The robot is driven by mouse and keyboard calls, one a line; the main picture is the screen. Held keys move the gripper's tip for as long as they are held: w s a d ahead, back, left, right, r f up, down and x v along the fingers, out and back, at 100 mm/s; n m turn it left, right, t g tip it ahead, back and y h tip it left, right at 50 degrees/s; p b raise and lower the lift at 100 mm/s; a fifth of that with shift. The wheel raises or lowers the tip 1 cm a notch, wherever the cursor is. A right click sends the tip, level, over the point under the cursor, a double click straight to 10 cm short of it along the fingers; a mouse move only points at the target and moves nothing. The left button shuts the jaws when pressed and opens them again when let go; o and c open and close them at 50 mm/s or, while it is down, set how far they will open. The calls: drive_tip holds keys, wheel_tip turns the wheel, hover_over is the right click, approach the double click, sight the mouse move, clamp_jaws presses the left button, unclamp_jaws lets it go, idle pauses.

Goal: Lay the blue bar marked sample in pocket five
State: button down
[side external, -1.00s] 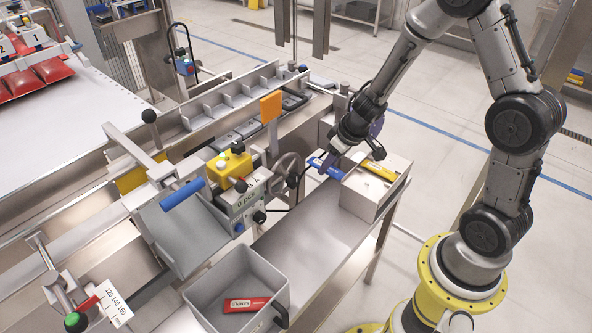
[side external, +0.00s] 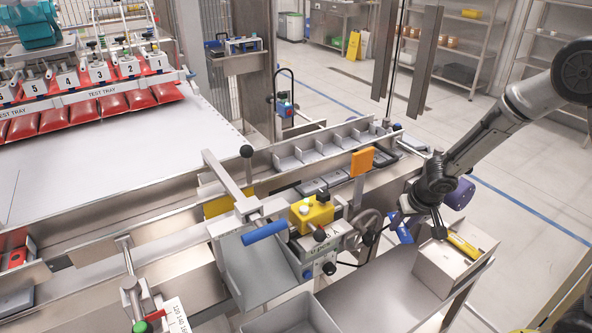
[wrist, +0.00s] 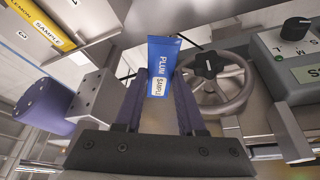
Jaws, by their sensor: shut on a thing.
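The blue bar (side external: 401,231), with the words PLUM and SAMPLE on it in the wrist view (wrist: 162,65), is held by one end between my gripper's (wrist: 162,95) two purple fingers. In the side view my gripper (side external: 406,222) is just left of the box of bars. The bar hangs tilted in the air there, apart from the box. A row of open grey pockets with upright dividers (side external: 330,146) stands behind and left of my gripper. I see no numbers on these pockets, so I cannot tell which is five.
The light box (side external: 440,275) holds a yellow bar (side external: 462,245), marked LEMON SAMPLE in the wrist view (wrist: 38,32). A handwheel (side external: 366,228), an orange upright plate (side external: 362,161) and a yellow block (side external: 311,213) stand left of my gripper. A grey bin (side external: 290,318) is at the front.

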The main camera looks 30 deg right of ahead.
drive_tip(key=shift+a+r, duration=0.25)
drive_tip(key=shift+r, duration=0.2)
drive_tip(key=shift+w+a+r+n+y, duration=1)
drive_tip(key=shift+a+r+n, duration=1.65)
drive_tip(key=shift+r, duration=0.3)
wheel_tip(320, 180, up, 18)
drive_tip(key=d+n+y, duration=0.2)
drive_tip(key=n, duration=0.5)
drive_tip(key=w+a+m+h, duration=0.2)
drive_tip(key=w+a+m, duration=0.5)
drive_tip(key=w+a, duration=0.25)
approach(297, 149)
drive_tip(key=s+a+f, duration=0.2)
drive_tip(key=a, duration=0.1)
drive_tip(key=shift+w+a+f, duration=0.1)
drive_tip(key=shift+a+f, duration=0.05)
drive_tip(key=shift+f, duration=1.7)
